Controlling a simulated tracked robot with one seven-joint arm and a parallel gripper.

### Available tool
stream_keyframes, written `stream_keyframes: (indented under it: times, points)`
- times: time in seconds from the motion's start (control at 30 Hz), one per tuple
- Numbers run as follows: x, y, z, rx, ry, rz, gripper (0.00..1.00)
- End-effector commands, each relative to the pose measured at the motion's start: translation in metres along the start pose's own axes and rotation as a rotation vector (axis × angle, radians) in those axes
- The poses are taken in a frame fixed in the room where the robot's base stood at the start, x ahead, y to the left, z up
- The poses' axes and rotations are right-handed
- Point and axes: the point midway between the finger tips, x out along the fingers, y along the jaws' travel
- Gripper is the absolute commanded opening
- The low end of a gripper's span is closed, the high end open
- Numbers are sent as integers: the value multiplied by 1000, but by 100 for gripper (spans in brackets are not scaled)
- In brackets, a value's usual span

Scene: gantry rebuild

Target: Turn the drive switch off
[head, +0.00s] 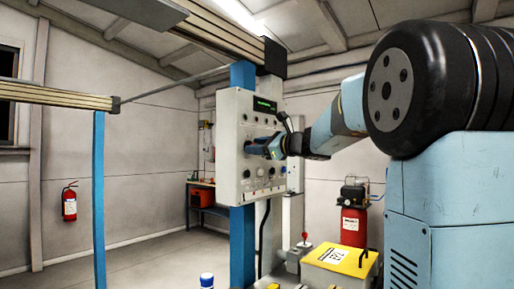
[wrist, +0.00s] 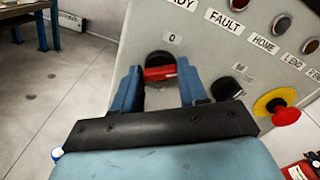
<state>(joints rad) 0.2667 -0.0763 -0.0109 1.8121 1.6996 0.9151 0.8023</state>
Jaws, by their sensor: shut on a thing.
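The drive switch (wrist: 160,73) is a red bar handle on a round black base on the sloping grey panel face (wrist: 215,60) in the wrist view. A label "0" sits just above it. The handle lies crosswise, roughly level in the picture. My gripper (wrist: 159,80) has its two blue fingers at either end of the red handle and is shut on it. In the head view my gripper (head: 262,147) reaches from the right to the front of the control box (head: 233,125); its fingers hide the switch there.
A black knob (wrist: 226,89) and a red emergency-stop button on yellow (wrist: 277,106) sit right of the switch. Labelled lamps run above. A yellow case (head: 335,259) and a red compressor (head: 353,225) stand below right. Blue posts (head: 99,200) flank open floor.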

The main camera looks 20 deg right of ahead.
Motion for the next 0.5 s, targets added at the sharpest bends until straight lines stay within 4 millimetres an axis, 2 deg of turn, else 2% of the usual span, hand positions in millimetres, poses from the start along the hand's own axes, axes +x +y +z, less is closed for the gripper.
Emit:
stream_keyframes:
  times: [0.5]
  points:
    - [0,4,-2,-489,1,4,12]
